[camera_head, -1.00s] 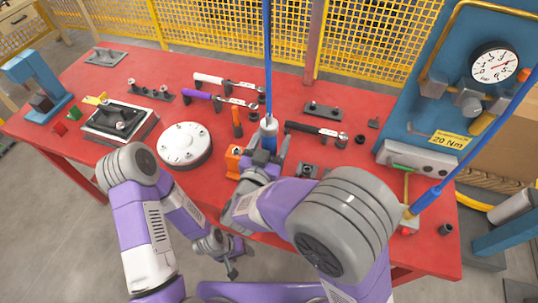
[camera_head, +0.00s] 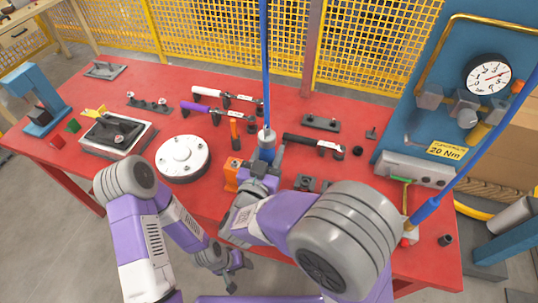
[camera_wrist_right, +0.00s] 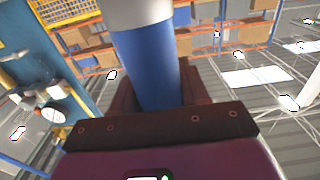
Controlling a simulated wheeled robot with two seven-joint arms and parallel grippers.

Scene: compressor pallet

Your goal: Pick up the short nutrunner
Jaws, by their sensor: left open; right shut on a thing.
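The short nutrunner (camera_head: 267,141) has a blue body with a grey top, and a blue hose rises from it. It stands upright near the middle of the red table in the head view. My right gripper (camera_head: 264,165) is shut on its body, and its fingers hide part of the lower end. In the right wrist view the blue body (camera_wrist_right: 150,68) rises between the fingers of the right gripper (camera_wrist_right: 152,100). Whether its bottom touches the table is hidden. My left gripper (camera_head: 231,277) is open and empty, low in front of the table edge.
An orange block (camera_head: 231,172) stands just left of the right gripper. A white round part (camera_head: 182,158) lies further left, and a black-handled wrench (camera_head: 313,144) lies right. A blue gauge panel (camera_head: 430,110) bounds the right side.

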